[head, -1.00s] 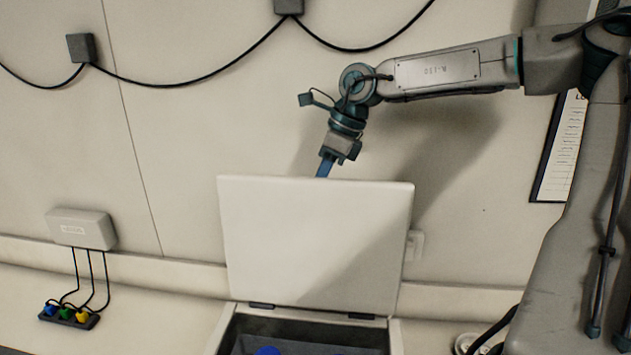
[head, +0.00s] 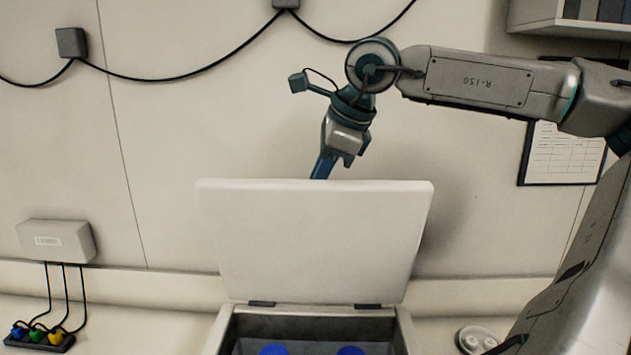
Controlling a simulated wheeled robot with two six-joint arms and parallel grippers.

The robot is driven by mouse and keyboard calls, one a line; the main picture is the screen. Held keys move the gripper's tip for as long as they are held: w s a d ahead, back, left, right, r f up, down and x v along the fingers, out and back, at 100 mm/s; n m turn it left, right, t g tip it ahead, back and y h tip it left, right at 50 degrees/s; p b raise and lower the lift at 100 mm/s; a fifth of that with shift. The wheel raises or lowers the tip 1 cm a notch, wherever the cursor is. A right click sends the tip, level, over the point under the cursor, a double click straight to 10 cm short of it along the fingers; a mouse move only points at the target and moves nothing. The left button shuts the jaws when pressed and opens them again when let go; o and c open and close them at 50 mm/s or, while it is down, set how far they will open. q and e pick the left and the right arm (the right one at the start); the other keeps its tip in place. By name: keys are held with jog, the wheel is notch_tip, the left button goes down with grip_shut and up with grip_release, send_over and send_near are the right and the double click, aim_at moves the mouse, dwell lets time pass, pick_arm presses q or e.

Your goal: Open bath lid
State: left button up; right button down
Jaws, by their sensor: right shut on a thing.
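The bath lid (head: 315,240) is a pale flat panel standing raised, about upright, on two dark hinges at the rear of the bath. The bath (head: 222,325) is a light box at the bottom of the view, open at the top, with two blue round things (head: 273,350) inside. My left gripper is not in view.
A grey wall box (head: 57,240) has cables running to a strip of coloured plugs (head: 40,338) at left. Black cable hangs along the wall above. A clipboard sheet (head: 565,150) and a shelf (head: 570,18) are at right. A small white dish (head: 478,340) sits right of the bath.

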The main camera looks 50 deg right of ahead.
aim_at(321, 181)
jog(key=shift+s+a+f, duration=0.1)
jog(key=shift+s+a, duration=0.5)
jog(key=shift+a, duration=0.15)
jog(key=shift+s+a+f+b, duration=0.1)
jog(key=shift+s+a+b, duration=0.25)
jog(key=shift+s+a, duration=0.35)
jog(key=shift+w, duration=0.1)
jog(key=c, duration=1.5)
grip_release()
jog(key=shift+o, duration=0.2)
